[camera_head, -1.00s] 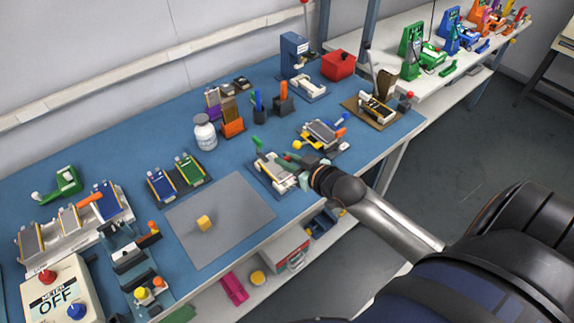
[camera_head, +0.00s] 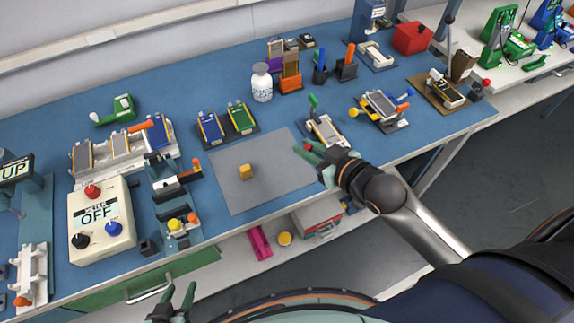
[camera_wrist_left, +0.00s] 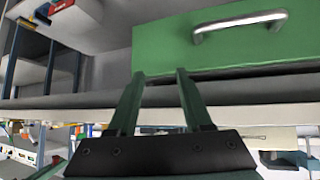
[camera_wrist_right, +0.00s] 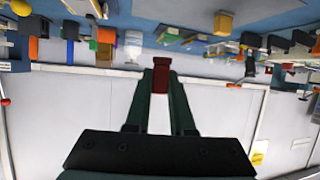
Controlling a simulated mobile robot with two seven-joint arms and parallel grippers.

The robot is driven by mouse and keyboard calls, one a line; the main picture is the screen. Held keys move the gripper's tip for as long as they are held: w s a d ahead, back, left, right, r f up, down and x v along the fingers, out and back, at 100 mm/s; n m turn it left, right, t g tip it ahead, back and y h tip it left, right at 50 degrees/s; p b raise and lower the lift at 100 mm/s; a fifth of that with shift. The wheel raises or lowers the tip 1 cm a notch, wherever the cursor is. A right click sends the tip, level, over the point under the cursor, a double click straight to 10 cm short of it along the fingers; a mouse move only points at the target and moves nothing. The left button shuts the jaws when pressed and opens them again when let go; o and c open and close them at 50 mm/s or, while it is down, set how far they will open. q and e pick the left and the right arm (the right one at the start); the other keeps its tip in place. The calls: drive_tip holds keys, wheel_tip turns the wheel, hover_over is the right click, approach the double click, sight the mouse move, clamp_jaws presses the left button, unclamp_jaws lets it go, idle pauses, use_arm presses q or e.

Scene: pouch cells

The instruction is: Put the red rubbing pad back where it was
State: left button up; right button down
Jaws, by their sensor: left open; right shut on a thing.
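The red rubbing pad (camera_wrist_right: 161,86) is clamped between the fingertips of my right gripper (camera_wrist_right: 161,98) in the right wrist view. In the head view, a small red end of the pad (camera_head: 308,148) shows at my right gripper (camera_head: 316,154), over the right edge of the grey mat (camera_head: 225,192) and just in front of the green-handled fixture (camera_head: 324,131). The pad's height above the table is hard to tell. My left gripper (camera_head: 174,300) is open and empty, low in front of the bench; in the left wrist view its fingers (camera_wrist_left: 160,76) point toward a green drawer.
A yellow block (camera_head: 246,171) lies on the mat. The meter box (camera_head: 101,220) reading OFF and small fixtures stand left. Two cell holders (camera_head: 226,124), a white bottle (camera_head: 262,84) and a red bin (camera_head: 411,38) stand behind. The drawer's handle (camera_head: 150,293) juts forward.

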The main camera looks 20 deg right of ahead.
drive_tip(key=s+a+r+n+y+b, duration=0.2)
drive_tip(key=s+a+r+y+b, duration=0.1)
drive_tip(key=s+a, duration=0.45)
drive_tip(key=b, duration=0.2)
hover_over(280, 167)
drive_tip(key=shift+g+h, duration=0.3)
drive_tip(key=shift+g, duration=0.1)
drive_tip(key=f, duration=0.6)
drive_tip(key=s+f, duration=0.1)
drive_tip(key=f, duration=0.2)
drive_tip(key=shift+a+f, duration=0.1)
drive_tip(key=shift+a, duration=0.05)
drive_tip(key=shift+w+f, duration=0.45)
drive_tip(key=shift+f+b, duration=0.3)
drive_tip(key=shift+f, duration=1.25)
drive_tip(key=shift+f, duration=0.1)
drive_tip(key=c, duration=0.8)
unclamp_jaws()
